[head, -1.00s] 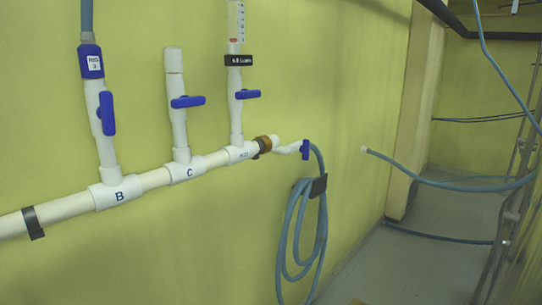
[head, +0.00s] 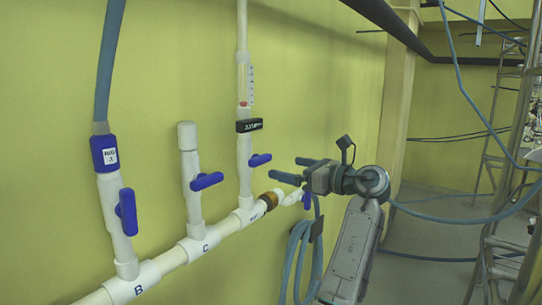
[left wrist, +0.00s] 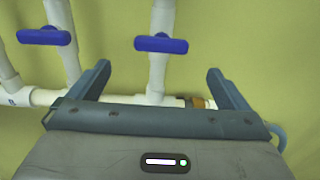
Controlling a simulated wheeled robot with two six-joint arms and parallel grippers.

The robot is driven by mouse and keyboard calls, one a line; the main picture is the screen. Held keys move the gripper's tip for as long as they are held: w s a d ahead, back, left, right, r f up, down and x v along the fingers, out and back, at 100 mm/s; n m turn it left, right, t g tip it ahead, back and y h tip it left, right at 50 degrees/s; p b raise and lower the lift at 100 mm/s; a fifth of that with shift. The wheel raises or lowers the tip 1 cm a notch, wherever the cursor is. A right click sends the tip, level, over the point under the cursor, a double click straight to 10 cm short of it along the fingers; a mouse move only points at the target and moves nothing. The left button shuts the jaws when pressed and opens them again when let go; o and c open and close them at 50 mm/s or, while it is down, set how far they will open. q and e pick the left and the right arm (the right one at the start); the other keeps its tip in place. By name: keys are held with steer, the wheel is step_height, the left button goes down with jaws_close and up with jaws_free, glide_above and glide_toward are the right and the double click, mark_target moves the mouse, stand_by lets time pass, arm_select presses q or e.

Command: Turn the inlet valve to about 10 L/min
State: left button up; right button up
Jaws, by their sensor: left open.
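A white riser with a clear flow tube (head: 248,85) and a black readout (head: 249,126) carries a blue valve handle (head: 260,160), turned across its pipe. The readout's digits are too small to read surely. The tee label below it is unclear, so I cannot confirm it says inlet. My left gripper (head: 288,169) is open and empty, just right of this handle and apart from it. In the left wrist view the handle (left wrist: 162,44) lies ahead, between the lines of the open fingers (left wrist: 158,70). My right gripper is not in view.
Valve C's blue handle (head: 206,181) is crosswise; valve B's blue handle (head: 126,212) lies along its pipe below a blue hose (head: 109,60). A brass fitting (head: 269,201) and a coiled hose (head: 298,255) are below my gripper. A metal frame (head: 500,150) stands at right.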

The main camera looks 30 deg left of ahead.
mark_target(264, 160)
arm_select(q)
steer(key=a+p, duration=0.1)
steer(key=a, duration=0.2)
steer(key=a+p, duration=0.2)
steer(key=a, duration=0.1)
steer(key=w+a+p, duration=0.1)
steer(key=a+p, duration=0.1)
steer(key=a, duration=0.1)
steer(key=shift+a+r, duration=0.2)
steer(key=shift+a, duration=0.2)
steer(key=shift+a+f, duration=0.1)
steer(key=shift+a, duration=0.15)
steer(key=shift+w, duration=0.1)
steer(key=shift+c, duration=0.2)
steer(key=c, duration=0.9)
